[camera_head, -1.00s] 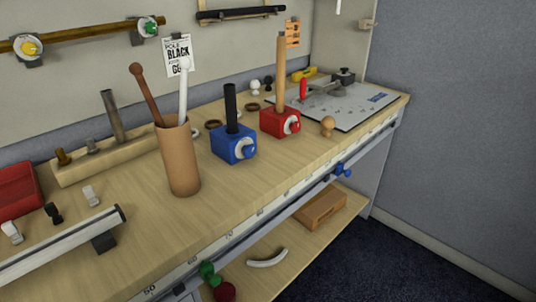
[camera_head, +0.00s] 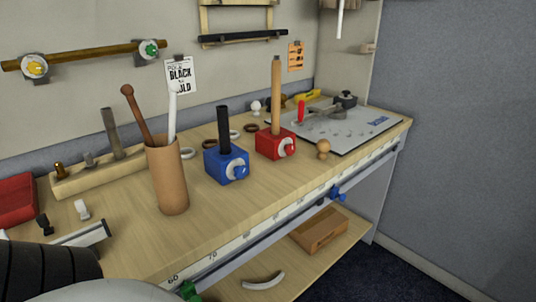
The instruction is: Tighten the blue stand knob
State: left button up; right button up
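The blue stand (camera_head: 226,163) is a blue block on the wooden bench, with a black rod (camera_head: 224,130) standing upright in it. Its blue knob (camera_head: 240,172) sits on a pale round plate on the block's front right face. How tight the knob is cannot be seen. A grey and black part of my own arm fills the lower left corner of the head view. Neither my left nor my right gripper's fingers are in view, and nothing touches the blue stand.
A red stand (camera_head: 275,143) with a wooden rod is just right of the blue one. A brown cup (camera_head: 167,180) with two sticks stands to its left. The bench front between cup and peg is clear.

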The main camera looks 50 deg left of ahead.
aim_at(240, 172)
jog(key=i, duration=3.2)
jog(key=u, duration=4.9)
